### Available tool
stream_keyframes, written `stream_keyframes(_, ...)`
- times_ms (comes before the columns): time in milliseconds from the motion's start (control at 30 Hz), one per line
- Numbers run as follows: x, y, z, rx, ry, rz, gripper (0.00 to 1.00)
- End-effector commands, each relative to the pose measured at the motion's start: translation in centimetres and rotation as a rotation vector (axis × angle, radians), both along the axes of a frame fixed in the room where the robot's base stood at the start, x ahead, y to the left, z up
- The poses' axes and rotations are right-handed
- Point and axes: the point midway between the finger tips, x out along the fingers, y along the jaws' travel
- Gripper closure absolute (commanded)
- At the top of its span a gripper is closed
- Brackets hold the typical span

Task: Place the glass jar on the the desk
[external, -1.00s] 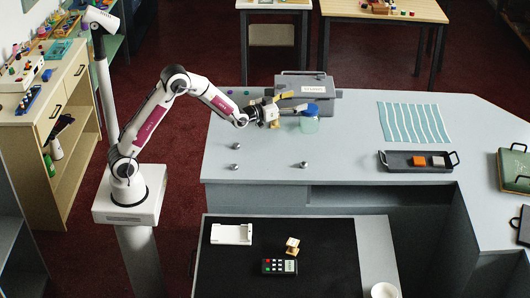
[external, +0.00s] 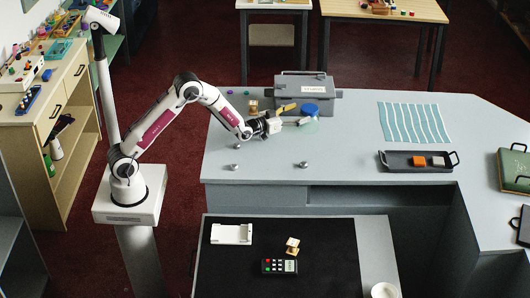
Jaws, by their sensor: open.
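The glass jar (external: 312,126) is pale green and see-through, with a blue lid (external: 310,108). It appears upright on the grey desk (external: 350,150), in front of the grey lidded box. My gripper (external: 297,115) is open and reaches in from the left, with its fingers close to the jar's left side. I cannot tell whether a finger touches the jar. The fingers hide part of the jar.
The grey box (external: 303,84) stands just behind the jar. Small silver knobs (external: 303,165) sit on the near left of the desk. A black tray (external: 400,161) with orange and grey blocks and a striped cloth (external: 413,123) lie to the right. The middle of the desk is clear.

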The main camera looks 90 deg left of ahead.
Motion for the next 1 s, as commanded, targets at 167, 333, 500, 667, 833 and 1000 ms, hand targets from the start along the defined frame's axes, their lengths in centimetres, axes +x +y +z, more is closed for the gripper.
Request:
stream_keyframes(167,0.0,0.0,0.0,0.000,0.000,0.000,0.28)
stream_keyframes(333,0.1,0.1,0.0,0.000,0.000,0.000,0.28)
stream_keyframes(500,0.8,0.5,0.1,0.000,-0.001,0.000,0.28)
stream_keyframes(667,1.9,1.1,0.0,0.000,0.000,0.000,0.28)
stream_keyframes(833,3.1,1.8,0.0,0.000,0.000,0.000,0.28)
stream_keyframes(1000,4.3,2.4,0.0,0.000,-0.001,0.000,0.28)
